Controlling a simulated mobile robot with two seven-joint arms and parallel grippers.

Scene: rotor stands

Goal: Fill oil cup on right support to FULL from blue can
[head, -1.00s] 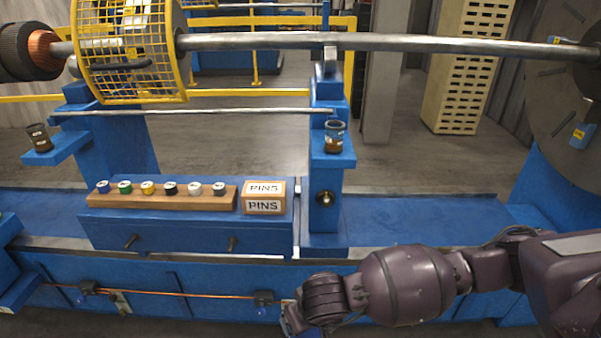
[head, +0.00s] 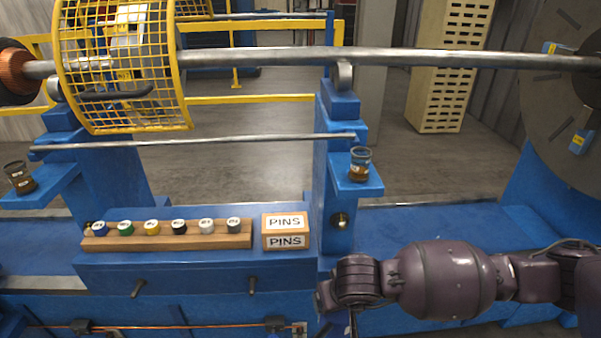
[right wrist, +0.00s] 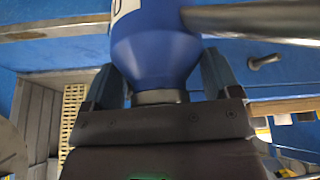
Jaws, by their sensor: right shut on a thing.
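The right support (head: 333,200) is a blue post with a small shelf. On the shelf stands a clear oil cup (head: 360,163) with brown oil in its lower part; its markings are too small to read. My right gripper (right wrist: 160,78) is shut on the blue can (right wrist: 155,48), with a finger on each side of it. The can's top lies outside the right wrist view. In the head view my right gripper (head: 338,322) is low, below and in front of the cup, and mostly hidden or cut off by the bottom edge. My left gripper is not in view.
A second oil cup (head: 18,177) stands on the left support's shelf. A wooden rack (head: 165,243) of several colored-top jars and a PINS box (head: 286,232) sit on the blue bench. A thin rod (head: 200,141) and a thick shaft (head: 260,56) span the supports.

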